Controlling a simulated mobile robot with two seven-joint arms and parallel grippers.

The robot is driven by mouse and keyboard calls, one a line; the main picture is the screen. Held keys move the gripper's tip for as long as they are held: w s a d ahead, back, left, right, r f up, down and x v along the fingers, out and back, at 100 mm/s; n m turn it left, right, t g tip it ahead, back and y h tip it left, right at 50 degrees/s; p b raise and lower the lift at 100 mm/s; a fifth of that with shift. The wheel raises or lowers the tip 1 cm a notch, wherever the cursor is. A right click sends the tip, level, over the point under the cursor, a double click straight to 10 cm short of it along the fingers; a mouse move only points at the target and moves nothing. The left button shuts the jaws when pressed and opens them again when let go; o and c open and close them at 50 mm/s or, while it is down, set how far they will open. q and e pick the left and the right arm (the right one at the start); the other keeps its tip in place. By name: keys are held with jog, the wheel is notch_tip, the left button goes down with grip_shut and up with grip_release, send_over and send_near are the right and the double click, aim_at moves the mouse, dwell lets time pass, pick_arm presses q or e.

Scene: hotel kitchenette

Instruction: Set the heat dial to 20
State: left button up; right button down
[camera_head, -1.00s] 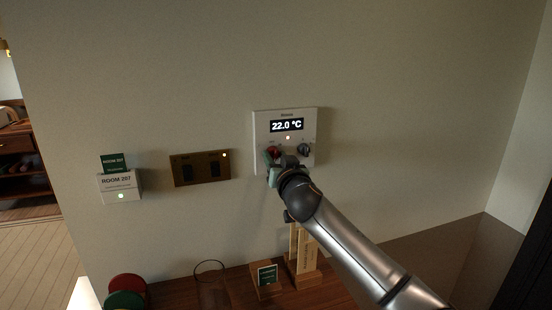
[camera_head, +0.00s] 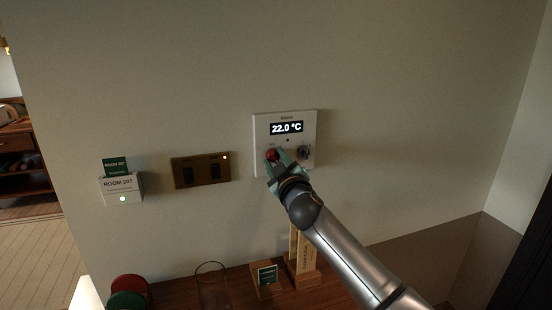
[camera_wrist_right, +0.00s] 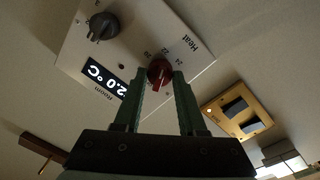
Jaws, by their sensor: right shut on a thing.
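The white thermostat panel (camera_head: 311,117) is on the wall, and its display (camera_head: 286,128) reads 22.0 °C. The red heat dial (camera_head: 271,155) is at the panel's lower left. In the right wrist view the red dial (camera_wrist_right: 159,72) sits between the green fingertips, beside the numbers 20, 22 and 24 and the word Heat. My right gripper (camera_head: 279,158) is shut on the red dial; it also shows in the right wrist view (camera_wrist_right: 162,80). A dark second dial (camera_head: 304,152) is at the panel's lower right. The left gripper is not in view.
A brass switch plate (camera_head: 201,170) and a Room 207 card holder (camera_head: 122,188) are on the wall to the left.

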jog(key=n+p, duration=0.1)
jog(key=n, duration=0.5)
jog(key=shift+d+p, duration=0.1)
jog(key=shift+p, duration=0.25)
jog(key=n, duration=0.5)
jog(key=shift+f+y, duration=0.1)
jog(key=shift+y, duration=0.2)
jog(key=shift+n, duration=0.3)
jog(key=shift+c, duration=2.4)
grip_release()
jog(key=shift+s+d, duration=0.1)
jog(key=shift+s+d, duration=0.2)
jog(key=shift+s, duration=0.35)
jog(key=v, duration=1.1)
jog(key=shift+b, duration=0.4)
